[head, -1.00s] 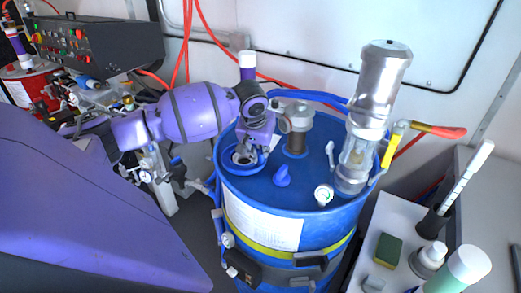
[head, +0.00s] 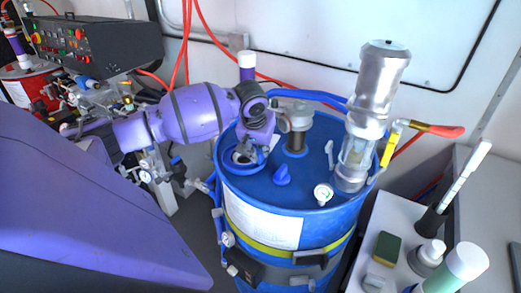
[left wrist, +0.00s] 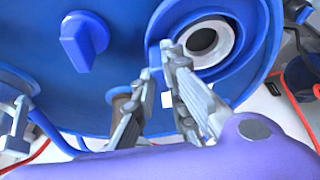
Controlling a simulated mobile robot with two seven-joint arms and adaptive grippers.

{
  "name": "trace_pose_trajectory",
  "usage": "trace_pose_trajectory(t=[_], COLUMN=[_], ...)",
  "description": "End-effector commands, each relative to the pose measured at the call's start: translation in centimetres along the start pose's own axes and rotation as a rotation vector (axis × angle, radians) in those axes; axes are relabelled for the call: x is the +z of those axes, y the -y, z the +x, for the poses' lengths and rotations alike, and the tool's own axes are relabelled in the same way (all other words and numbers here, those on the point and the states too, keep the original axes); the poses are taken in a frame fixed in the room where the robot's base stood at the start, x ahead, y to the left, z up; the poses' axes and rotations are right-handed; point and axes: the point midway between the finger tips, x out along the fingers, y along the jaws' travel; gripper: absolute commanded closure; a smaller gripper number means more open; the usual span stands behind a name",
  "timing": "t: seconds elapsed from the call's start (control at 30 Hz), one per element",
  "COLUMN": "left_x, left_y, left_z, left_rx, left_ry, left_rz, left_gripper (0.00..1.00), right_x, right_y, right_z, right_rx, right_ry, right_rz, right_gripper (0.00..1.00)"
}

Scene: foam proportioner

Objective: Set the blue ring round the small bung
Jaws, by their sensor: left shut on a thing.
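My left gripper (left wrist: 158,66) is shut on the blue ring (left wrist: 268,42), pinching the near side of its rim. The small bung (left wrist: 222,55) is a pale round fitting with a dark centre on the drum lid. In the left wrist view the ring appears around the bung, but I cannot tell whether it rests on the lid or is just above it. In the head view the left gripper (head: 262,146) is low over the lid by the bung (head: 240,157), partly hiding it and the ring. My right gripper is not in view.
The blue drum (head: 290,215) carries a blue knob (head: 282,175), a gauge (head: 323,194), a dark-stemmed fitting (head: 297,140) and a tall metal pump (head: 377,90). A side table at right holds a sponge (head: 388,247) and bottles. A control panel stands at back left.

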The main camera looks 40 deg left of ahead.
Motion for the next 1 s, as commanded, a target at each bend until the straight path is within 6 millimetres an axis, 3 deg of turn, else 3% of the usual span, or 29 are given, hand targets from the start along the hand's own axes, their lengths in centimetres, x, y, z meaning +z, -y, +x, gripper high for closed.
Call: trace_pose_trajectory(t=[0.97,1.0], left_x=[0.3,0.3], left_y=[0.0,0.0], left_z=[1.0,1.0], left_rx=[-0.001,-0.001], left_ry=[-0.002,-0.002], left_rz=[0.0,0.0], left_gripper=[1.0,0.83], right_x=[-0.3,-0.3], right_y=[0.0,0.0], right_z=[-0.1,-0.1], right_rx=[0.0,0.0], right_ry=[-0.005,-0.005], right_rz=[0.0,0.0], right_gripper=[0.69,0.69])
